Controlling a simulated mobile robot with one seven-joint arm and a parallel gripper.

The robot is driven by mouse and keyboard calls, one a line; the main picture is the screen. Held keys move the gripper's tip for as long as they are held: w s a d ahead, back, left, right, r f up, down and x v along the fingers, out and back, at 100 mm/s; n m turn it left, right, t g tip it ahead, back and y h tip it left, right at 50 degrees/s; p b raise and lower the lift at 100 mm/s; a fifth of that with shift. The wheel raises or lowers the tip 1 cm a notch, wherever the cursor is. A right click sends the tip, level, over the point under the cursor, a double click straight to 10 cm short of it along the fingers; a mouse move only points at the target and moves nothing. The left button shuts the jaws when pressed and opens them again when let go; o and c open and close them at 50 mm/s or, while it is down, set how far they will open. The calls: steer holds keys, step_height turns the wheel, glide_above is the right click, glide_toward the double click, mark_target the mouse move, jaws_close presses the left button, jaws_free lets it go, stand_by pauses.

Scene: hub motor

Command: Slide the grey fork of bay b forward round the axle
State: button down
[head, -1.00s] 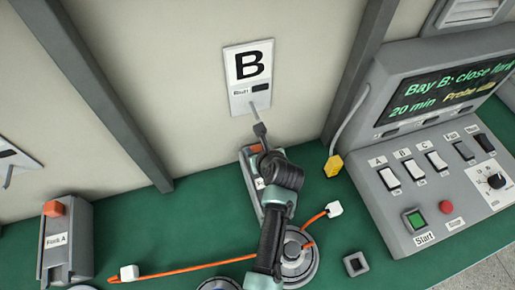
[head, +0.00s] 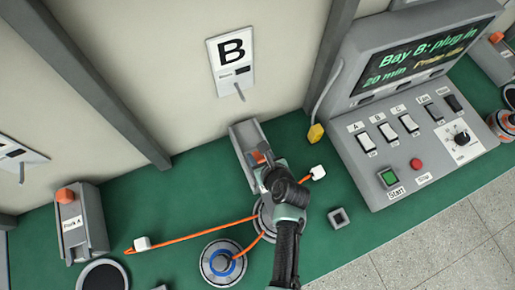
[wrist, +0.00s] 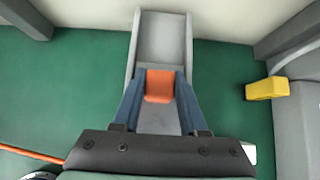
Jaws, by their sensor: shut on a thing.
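The grey fork of bay b (wrist: 158,120) lies in a grey channel (wrist: 162,38) below the B sign (head: 231,62). Its orange grip block (wrist: 160,86) sits between the two blue fingers of my gripper (wrist: 160,92), which is shut on it. In the head view my gripper (head: 261,162) is at the front end of the channel, and the channel's rear part (head: 243,135) is empty. The round hub motor (head: 264,218) is partly covered by my arm. The axle and the fork's front end are hidden, so their fit cannot be seen.
An orange cable (head: 195,231) with white plugs (head: 141,243) (head: 318,172) crosses the green bench. A disc with a blue ring (head: 221,263) lies at the front. Fork A's holder (head: 72,222) stands left. The control console (head: 420,130), reading "Bay B: plug in", and yellow probe (head: 316,132) are right.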

steer(key=shift+s+d+f, duration=0.1)
steer(key=shift+s, duration=0.05)
steer(key=c, duration=0.7)
jaws_free()
steer(key=shift+s, duration=0.1)
steer(key=v, duration=1.3)
